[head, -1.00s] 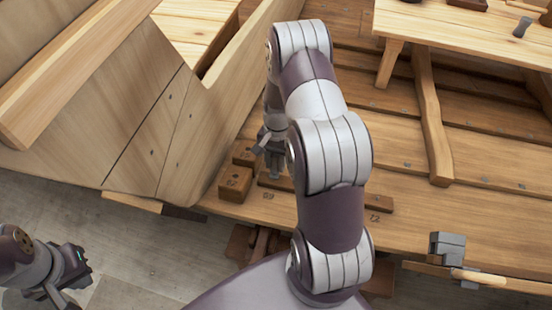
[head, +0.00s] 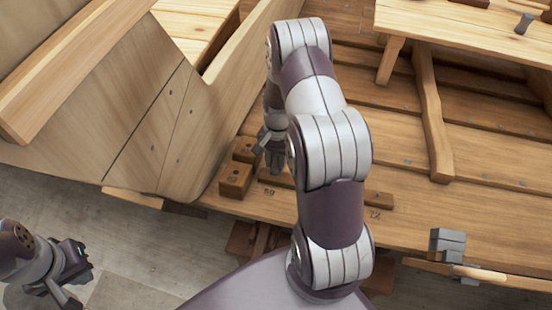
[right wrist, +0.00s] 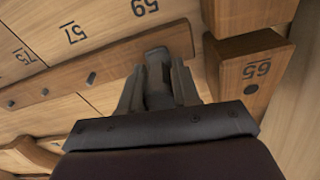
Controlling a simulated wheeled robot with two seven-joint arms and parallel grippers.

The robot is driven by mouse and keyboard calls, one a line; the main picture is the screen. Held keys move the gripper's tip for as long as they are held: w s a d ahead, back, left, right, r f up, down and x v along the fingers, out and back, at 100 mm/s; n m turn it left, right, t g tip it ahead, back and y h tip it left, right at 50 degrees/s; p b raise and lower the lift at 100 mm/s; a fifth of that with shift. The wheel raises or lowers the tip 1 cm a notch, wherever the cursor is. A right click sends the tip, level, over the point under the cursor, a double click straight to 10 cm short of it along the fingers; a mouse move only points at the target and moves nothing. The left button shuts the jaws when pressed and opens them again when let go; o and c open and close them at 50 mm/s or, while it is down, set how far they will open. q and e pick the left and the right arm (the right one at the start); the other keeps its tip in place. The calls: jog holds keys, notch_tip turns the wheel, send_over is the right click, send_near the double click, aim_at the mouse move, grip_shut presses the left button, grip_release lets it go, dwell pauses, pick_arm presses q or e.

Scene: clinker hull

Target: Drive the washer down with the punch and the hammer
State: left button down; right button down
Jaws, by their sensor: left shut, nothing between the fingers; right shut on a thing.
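My right gripper (head: 274,163) is low over the near planks in the head view, beside the wooden blocks. In the right wrist view it (right wrist: 157,75) is shut on a dark grey piece (right wrist: 157,60), whose blunt end shows between the fingers. I cannot tell for sure that this is the punch. My left gripper (head: 78,270) is shut and empty at the lower left, over the floor. A wooden handle (head: 478,274), perhaps the hammer's, lies at the lower right beside a grey metal block (head: 447,242). I cannot make out the washer.
A wooden block (head: 235,178) with a dark hole stands left of my right gripper; a numbered block (right wrist: 250,75) shows in the wrist view. A studded strip (right wrist: 65,85) crosses the numbered planks. The hull side (head: 150,120) rises at left; a bench (head: 450,25) stands at upper right.

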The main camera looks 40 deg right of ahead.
jog(key=shift+f, duration=0.1)
dwell(0.6)
jog(key=c, duration=0.7)
grip_release()
jog(key=shift+c, duration=0.2)
notch_tip(320, 180, up, 8)
jog(key=w+d+p, duration=0.1)
jog(key=p, duration=0.5)
jog(key=shift+w+d+f, duration=0.2)
jog(key=shift+d, duration=0.15)
jog(key=shift+r, duration=0.1)
